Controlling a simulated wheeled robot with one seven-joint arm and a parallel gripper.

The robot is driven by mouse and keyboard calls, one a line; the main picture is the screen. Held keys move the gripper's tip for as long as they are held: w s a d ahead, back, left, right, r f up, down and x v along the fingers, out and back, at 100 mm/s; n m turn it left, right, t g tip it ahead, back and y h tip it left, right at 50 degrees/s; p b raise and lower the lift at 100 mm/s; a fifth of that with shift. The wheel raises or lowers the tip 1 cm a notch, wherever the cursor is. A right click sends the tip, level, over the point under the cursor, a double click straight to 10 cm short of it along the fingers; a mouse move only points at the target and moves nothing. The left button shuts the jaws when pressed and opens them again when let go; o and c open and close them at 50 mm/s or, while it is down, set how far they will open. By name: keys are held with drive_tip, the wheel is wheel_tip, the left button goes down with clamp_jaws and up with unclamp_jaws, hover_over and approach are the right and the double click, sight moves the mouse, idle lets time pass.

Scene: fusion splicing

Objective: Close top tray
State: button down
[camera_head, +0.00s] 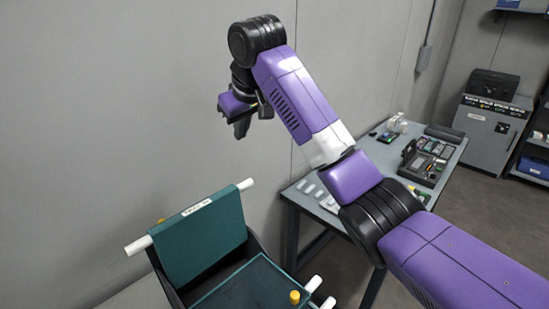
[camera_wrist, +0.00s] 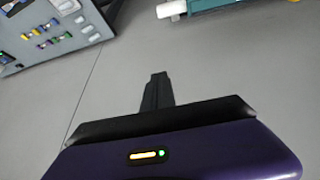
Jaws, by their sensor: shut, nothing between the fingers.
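The top tray (camera_head: 203,237) is a teal panel tilted steeply upward on a dark box, with a white label on its upper edge and white rods at both sides. A second teal tray (camera_head: 252,288) lies flatter below it, with a yellow knob and white rods. My gripper (camera_head: 241,130) is shut and empty, pointing down in the air above and behind the raised tray, near the wall. In the wrist view my gripper (camera_wrist: 157,82) shows its fingers together. A teal edge with a white rod (camera_wrist: 172,9) shows at the top right there, apart from the fingers.
A grey worktable (camera_head: 294,196) with tools and small parts stands to the right of the trays. A grey cabinet (camera_head: 487,133) and shelves are at the far right. The grey wall (camera_head: 120,110) is close behind my gripper. Open air lies between gripper and trays.

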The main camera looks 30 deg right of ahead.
wheel_tip(320, 180, down, 12)
drive_tip(key=s+a+g+y+p, duration=0.1)
drive_tip(key=s+p, duration=0.1)
drive_tip(key=p, duration=0.2)
drive_tip(key=shift+a+r+n+y, duration=0.2)
drive_tip(key=shift+r+n+y, duration=0.05)
drive_tip(key=shift+n+y, duration=0.05)
idle(0.4)
drive_tip(key=shift+s+f, duration=0.1)
